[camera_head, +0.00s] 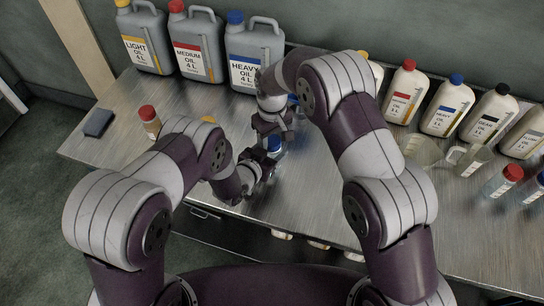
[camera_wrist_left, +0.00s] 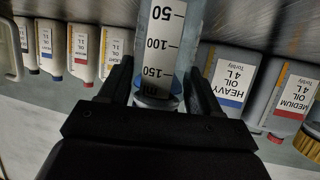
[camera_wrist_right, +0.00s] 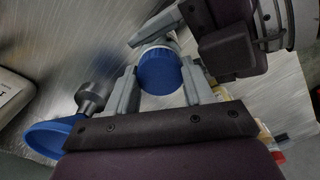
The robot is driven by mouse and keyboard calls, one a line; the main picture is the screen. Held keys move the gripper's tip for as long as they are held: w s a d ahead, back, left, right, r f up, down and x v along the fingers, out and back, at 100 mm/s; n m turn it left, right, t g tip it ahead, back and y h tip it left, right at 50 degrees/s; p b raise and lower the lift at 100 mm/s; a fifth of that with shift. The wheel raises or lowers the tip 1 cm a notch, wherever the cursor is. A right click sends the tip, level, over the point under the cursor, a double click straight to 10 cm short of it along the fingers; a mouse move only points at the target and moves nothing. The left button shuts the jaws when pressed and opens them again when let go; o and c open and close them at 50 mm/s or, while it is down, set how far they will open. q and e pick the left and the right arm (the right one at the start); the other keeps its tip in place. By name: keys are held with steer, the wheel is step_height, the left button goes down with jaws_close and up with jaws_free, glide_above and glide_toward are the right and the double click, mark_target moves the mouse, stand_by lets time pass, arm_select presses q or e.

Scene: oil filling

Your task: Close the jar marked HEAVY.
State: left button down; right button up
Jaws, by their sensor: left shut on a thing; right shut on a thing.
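The jar (camera_wrist_left: 163,40), a clear one with a white scale of 50, 100 and 150, is between the fingers of my left gripper (camera_wrist_left: 160,88). In the head view my left gripper (camera_head: 258,168) is low over the table's front part. A ribbed blue lid (camera_wrist_right: 160,71) is between the fingers of my right gripper (camera_wrist_right: 160,92), which comes from above in the head view (camera_head: 273,135). The lid (camera_head: 275,145) lines up with the jar's mouth; whether it is seated cannot be told. The HEAVY word on this jar is not visible.
Large grey cans of LIGHT, MEDIUM and HEAVY oil (camera_head: 255,58) stand at the back left. White bottles (camera_head: 448,105) and small jars (camera_head: 504,180) stand at the right. A blue funnel (camera_wrist_right: 52,140) is near my right gripper. A red-capped jar (camera_head: 149,121) stands left.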

steer(key=o, duration=1.2)
steer(key=shift+c, duration=0.2)
steer(key=shift+a, duration=0.1)
steer(key=shift+r, duration=2.3)
steer(key=shift+c, duration=0.3)
